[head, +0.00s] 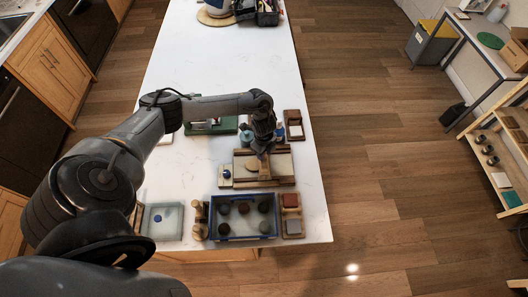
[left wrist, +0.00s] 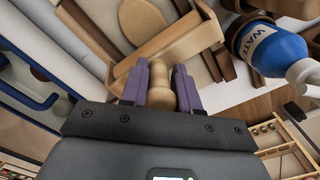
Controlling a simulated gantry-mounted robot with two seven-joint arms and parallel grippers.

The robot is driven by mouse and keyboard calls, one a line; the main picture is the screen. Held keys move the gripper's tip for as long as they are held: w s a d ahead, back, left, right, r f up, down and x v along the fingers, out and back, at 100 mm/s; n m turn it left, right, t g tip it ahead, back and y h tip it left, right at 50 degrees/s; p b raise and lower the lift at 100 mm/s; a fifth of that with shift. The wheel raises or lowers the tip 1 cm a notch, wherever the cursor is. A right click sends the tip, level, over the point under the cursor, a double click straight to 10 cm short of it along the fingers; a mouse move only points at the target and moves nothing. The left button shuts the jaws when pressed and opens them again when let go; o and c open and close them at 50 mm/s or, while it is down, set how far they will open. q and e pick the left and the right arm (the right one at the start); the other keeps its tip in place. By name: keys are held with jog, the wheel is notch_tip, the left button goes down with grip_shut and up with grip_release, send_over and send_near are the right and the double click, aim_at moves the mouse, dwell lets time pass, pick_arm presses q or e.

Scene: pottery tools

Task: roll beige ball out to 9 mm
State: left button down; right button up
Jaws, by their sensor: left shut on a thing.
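My left gripper (left wrist: 162,85) is shut on the light wooden handle (left wrist: 160,82) of a rolling pin; in the head view the gripper (head: 264,155) is over the wooden rolling board (head: 244,181). The rolling pin's thick body (left wrist: 178,42) lies beyond the fingers, over the board. The beige clay (head: 252,165) lies on the board left of the gripper, a flattened round shape. It also shows in the left wrist view (left wrist: 140,18), beside the roller and partly cut off by the top edge. Whether the roller touches it I cannot tell. My right gripper is not in view.
A blue tray (head: 210,232) with several clay balls stands in front of the board. A blue water bottle (left wrist: 272,48) is close to the right of the gripper. Small wooden holders (head: 292,228) stand at the right edge.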

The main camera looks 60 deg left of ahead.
pick_arm(q)
jog(key=shift+s+a+f, duration=0.15)
jog(key=shift+s+f, duration=0.1)
jog(key=shift+s, duration=0.05)
jog(key=shift+s+a+r+p, duration=0.1)
jog(key=shift+s+r+p, duration=0.05)
jog(key=shift+s+p, duration=0.25)
jog(key=shift+s+a+r+p, duration=0.1)
jog(key=shift+s+r+p, duration=0.05)
jog(key=shift+s+p, duration=0.25)
jog(key=shift+w, duration=0.15)
jog(key=shift+s+a+f, duration=0.2)
jog(key=shift+s+a, duration=0.1)
jog(key=shift+s, duration=0.15)
